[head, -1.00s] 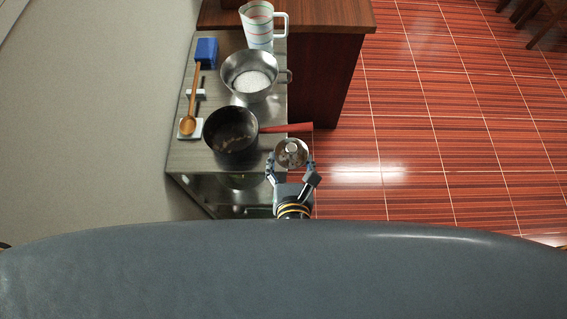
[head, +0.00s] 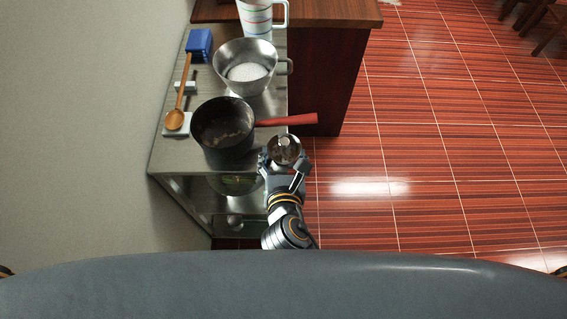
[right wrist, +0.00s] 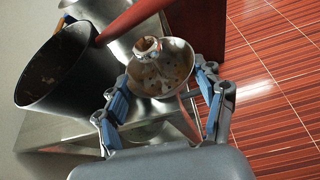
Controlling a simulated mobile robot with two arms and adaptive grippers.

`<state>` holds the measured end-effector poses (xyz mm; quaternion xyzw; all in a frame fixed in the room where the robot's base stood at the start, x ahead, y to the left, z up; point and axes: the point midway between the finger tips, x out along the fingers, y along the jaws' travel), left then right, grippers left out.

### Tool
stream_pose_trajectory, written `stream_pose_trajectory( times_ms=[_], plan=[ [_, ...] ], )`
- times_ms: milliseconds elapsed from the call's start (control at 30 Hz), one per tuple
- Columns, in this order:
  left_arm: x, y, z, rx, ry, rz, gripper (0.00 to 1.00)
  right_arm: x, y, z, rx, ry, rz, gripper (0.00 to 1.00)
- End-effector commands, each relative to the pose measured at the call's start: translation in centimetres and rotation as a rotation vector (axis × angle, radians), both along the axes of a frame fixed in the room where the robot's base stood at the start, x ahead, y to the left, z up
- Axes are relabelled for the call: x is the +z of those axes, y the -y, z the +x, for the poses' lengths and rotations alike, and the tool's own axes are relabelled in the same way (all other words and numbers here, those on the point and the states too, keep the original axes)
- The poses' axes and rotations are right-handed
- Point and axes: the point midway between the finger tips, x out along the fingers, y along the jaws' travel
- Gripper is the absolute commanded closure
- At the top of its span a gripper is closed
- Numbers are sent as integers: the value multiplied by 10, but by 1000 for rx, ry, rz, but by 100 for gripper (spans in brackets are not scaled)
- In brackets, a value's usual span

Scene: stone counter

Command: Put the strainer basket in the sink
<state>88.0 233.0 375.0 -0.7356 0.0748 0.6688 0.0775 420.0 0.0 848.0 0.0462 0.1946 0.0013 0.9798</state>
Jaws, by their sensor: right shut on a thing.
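The strainer basket (head: 284,149) is a small round metal bowl with a knob in its middle. My right gripper (head: 284,164) is shut on it and holds it at the front right corner of the counter, just right of the dark pot. In the right wrist view the strainer basket (right wrist: 160,72) sits upright between the blue-padded fingers (right wrist: 160,95), with small holes in its bowl. My left gripper is not in view.
A dark pot (head: 226,128) with a red handle (head: 288,120) stands on the metal counter (head: 185,152). Behind it are a steel pot (head: 238,55) of white grains and a striped jug (head: 258,18). A wooden spoon (head: 178,112) and blue box (head: 199,44) lie left. Tiled floor (head: 430,130) is clear.

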Motion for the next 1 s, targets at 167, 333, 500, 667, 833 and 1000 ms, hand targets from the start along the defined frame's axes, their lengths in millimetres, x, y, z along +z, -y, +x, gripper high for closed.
stream_pose_trajectory(
  times_ms=[167,333,500,667,833,1000],
  plan=[
    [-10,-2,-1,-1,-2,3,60,-6,0,0,0,0,0,63],
    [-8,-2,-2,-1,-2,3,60,-4,0,0,0,0,-1,63],
    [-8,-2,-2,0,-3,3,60,-6,0,0,1,0,-2,63],
    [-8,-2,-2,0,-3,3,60,-7,0,0,0,0,0,8],
    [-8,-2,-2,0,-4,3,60,-7,0,0,0,0,-1,8],
    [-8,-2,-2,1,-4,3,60,-7,0,0,0,0,0,8]
  ],
)
